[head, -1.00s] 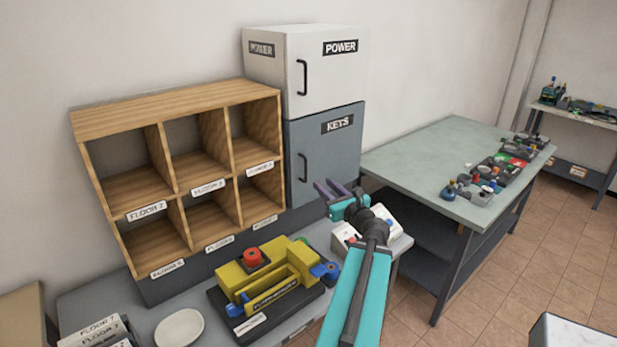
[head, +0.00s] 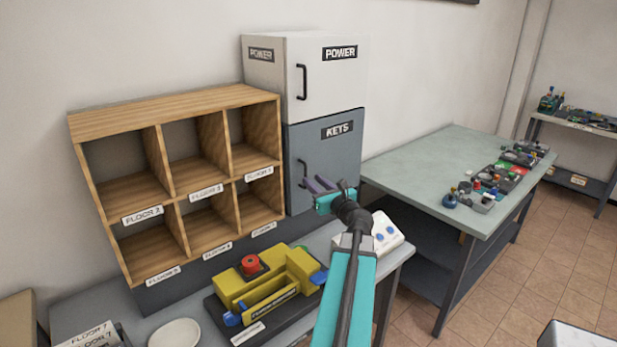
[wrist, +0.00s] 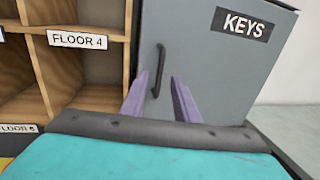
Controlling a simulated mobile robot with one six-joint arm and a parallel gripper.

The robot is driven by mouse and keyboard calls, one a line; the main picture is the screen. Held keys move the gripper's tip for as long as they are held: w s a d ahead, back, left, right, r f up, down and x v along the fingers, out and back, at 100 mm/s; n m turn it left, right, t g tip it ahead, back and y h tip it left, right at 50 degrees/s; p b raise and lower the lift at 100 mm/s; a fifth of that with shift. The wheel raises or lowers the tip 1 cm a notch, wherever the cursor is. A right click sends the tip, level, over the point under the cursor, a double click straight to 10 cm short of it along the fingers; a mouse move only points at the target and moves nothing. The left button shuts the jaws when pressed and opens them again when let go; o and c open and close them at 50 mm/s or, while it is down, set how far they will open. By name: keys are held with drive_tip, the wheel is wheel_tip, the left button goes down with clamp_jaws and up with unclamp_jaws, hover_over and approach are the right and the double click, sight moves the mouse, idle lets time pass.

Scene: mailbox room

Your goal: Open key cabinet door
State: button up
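The key cabinet (head: 335,160) is a blue-grey box labelled KEYS, below the white POWER cabinet. Its door looks shut. The dark vertical handle (head: 302,175) is on the left side of the door front. In the wrist view the cabinet door (wrist: 215,70) fills the middle, with the handle (wrist: 158,72) upright. My gripper (head: 318,185) is in front of the lower handle. Its two purple fingers (wrist: 160,98) are apart, one on each side of the handle's lower end in the picture. I cannot tell whether they touch it.
A wooden pigeonhole shelf (head: 165,106) stands close to the left of the cabinet. A yellow device with a red button (head: 265,285) and a white box with blue buttons (head: 385,233) sit on the bench below. A green-topped table (head: 440,165) is at the right.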

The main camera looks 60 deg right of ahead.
sight(306, 175)
drive_tip(key=shift+p+x, duration=0.5)
drive_tip(key=shift+x, duration=1.75)
clamp_jaws()
